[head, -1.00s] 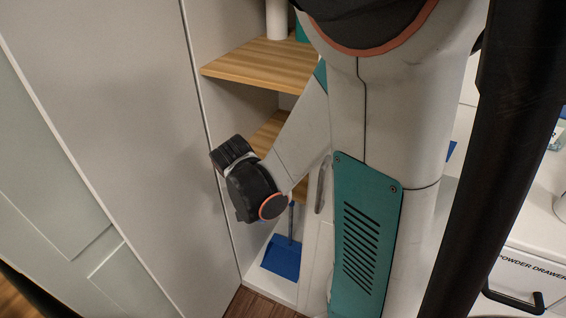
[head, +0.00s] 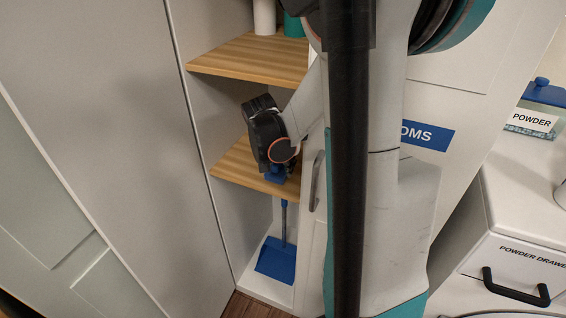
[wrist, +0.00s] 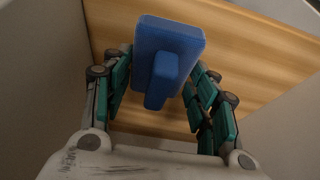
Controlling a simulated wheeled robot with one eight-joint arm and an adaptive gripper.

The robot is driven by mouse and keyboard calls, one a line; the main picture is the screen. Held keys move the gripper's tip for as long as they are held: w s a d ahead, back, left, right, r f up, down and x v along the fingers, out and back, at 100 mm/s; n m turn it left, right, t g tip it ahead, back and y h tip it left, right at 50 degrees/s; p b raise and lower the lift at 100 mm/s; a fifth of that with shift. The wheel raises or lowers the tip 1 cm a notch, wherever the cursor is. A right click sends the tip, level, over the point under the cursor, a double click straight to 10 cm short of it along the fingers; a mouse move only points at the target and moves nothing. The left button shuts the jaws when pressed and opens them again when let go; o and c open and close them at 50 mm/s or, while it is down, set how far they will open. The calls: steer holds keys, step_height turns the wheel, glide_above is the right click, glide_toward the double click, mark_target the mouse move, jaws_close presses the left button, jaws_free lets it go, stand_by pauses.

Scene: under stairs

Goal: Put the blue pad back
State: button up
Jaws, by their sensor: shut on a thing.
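The blue pad (wrist: 170,38) is a blue block with a narrower raised grip. It sits between the fingers of my gripper (wrist: 160,78) in the wrist view, with wood of a shelf behind it. My gripper (head: 276,165) is shut on the pad and shows in the head view in front of the middle wooden shelf (head: 235,165). Only a small blue part of the pad (head: 275,177) shows under the gripper there. I cannot tell whether the pad touches the shelf.
An upper wooden shelf (head: 250,58) bears a white container (head: 264,17) and a teal one (head: 293,25). A blue dustpan (head: 277,260) stands in the cabinet bottom. A tall panel (head: 110,110) bounds the left. A powder drawer (head: 515,265) is at right.

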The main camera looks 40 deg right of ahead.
steer(key=d, duration=0.1)
steer(key=w+d+b, duration=0.1)
steer(key=d, duration=0.1)
steer(key=shift+w+d+f, duration=0.2)
steer(key=shift+d, duration=0.1)
steer(key=shift+a+f+b, duration=0.15)
steer(key=shift+f+b, duration=0.3)
steer(key=shift+f, duration=0.2)
steer(key=shift+r, duration=0.1)
steer(key=o, duration=1)
steer(key=shift+o, duration=0.2)
